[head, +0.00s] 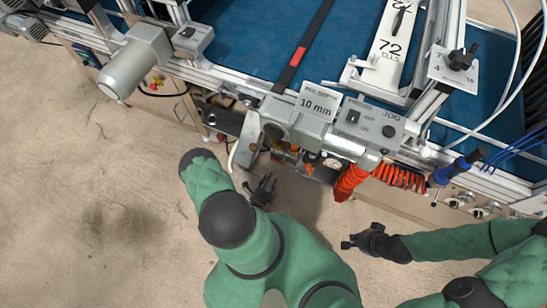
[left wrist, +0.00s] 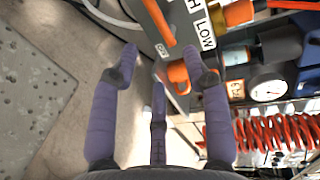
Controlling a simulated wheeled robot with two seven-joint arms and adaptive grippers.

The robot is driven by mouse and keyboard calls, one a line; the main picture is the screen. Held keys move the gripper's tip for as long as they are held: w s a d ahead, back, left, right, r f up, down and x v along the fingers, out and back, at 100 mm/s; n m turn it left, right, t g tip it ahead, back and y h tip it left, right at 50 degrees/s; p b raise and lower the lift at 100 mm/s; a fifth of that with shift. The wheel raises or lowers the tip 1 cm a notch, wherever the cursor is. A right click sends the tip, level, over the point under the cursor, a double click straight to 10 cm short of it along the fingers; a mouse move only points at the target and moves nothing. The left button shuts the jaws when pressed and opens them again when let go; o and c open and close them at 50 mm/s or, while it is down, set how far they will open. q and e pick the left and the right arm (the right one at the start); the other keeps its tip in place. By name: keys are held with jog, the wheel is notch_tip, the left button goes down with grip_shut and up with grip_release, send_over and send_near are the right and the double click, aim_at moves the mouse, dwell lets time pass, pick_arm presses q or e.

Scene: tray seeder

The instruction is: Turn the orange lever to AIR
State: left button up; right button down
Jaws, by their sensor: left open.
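My left gripper (head: 262,190) is open and empty beside the front of the machine in the head view. In the left wrist view my left gripper (left wrist: 162,62) has its fingers spread before a grey panel (left wrist: 145,18). An orange bar (left wrist: 159,22) runs slanted on this panel, near a LOW label and a partly cut-off label. A rounded orange part (left wrist: 178,76) sits lower, by the right fingertip, near a small OFF label. I cannot tell which is the lever, and no AIR label is readable. My right gripper (head: 360,239) hangs apart from the machine, its opening unclear.
A pressure gauge (left wrist: 268,90) and orange coiled hose (left wrist: 275,132) are right of my left gripper. The JOG control box (head: 371,125) and 10 mm sign (head: 315,103) overhang the machine front. Bare floor (head: 90,190) is free at left.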

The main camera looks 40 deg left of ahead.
pick_arm(q)
jog(key=shift+v, duration=1.4)
jog(key=shift+s, duration=0.1)
pick_arm(e)
jog(key=shift+s, duration=0.1)
